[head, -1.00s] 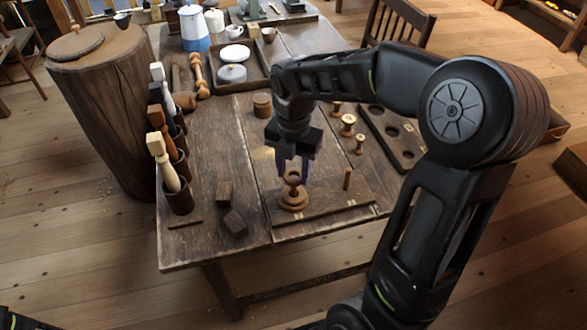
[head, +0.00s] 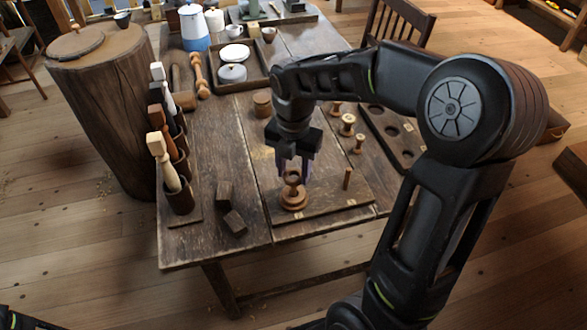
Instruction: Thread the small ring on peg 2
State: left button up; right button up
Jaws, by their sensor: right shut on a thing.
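My right gripper (head: 293,172) points down over the left part of the wooden peg board (head: 330,210). It is shut on a small brown ring (head: 292,178). The ring is just above a stack of wider wooden rings (head: 293,201) at the left peg. I cannot tell whether the small ring is around the peg's top or only above it, as the fingers and the ring hide the peg's tip. A bare upright peg (head: 347,178) stands at the right of the board. I cannot read which peg is 2. My left gripper is not in view.
Two dark wood blocks (head: 234,222) lie left of the board. A tool rack (head: 179,200) stands at the table's left edge. Turned spools (head: 347,124) and a tray with round hollows (head: 395,140) are behind and right. A short wooden cylinder (head: 262,104) stands behind.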

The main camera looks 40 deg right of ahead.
jog(key=shift+f+b, duration=0.85)
jog(key=shift+f, duration=0.5)
dwell(0.3)
jog(key=shift+f, duration=0.3)
jog(key=shift+f, duration=0.1)
jog(key=o, duration=1.4)
jog(key=o, duration=0.5)
